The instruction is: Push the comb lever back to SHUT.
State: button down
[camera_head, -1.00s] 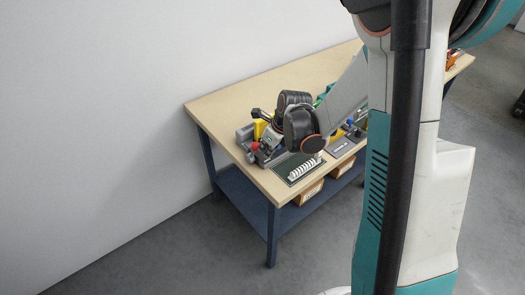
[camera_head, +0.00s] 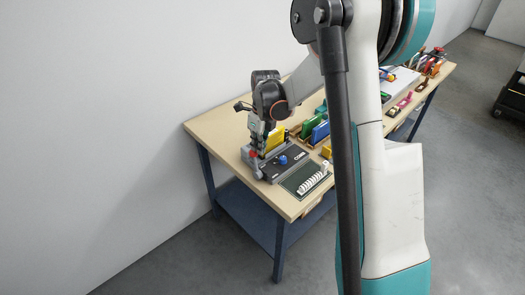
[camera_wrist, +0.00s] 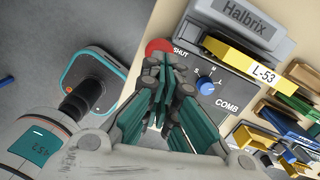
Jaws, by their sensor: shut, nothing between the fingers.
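The comb machine (camera_head: 286,166) is a grey unit at the left end of the bench, with a dark panel marked COMB. In the wrist view the same dark panel (camera_wrist: 233,92) shows a blue dial (camera_wrist: 206,86). The lever's red knob (camera_wrist: 160,47) is beside the word SHUT; the rest of the lever is hidden. The knob also shows in the head view (camera_head: 252,153). My gripper (camera_wrist: 163,85) is shut and empty, pointing down, its fingertips close to the red knob. I cannot tell whether they touch it. It also shows in the head view (camera_head: 260,141).
A yellow piece marked L-53 (camera_wrist: 252,66) sits across the machine by the grey Halbrix housing (camera_wrist: 240,20). A dark mat with white combs (camera_head: 306,181) lies in front. Green and blue upright pieces (camera_head: 319,132) stand to the right. The bench's back left is bare.

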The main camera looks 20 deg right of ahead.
jog(key=shift+w+a+f, duration=0.1)
jog(key=shift+w+a, duration=0.2)
jog(key=shift+w, duration=0.6)
jog(key=shift+d, duration=0.1)
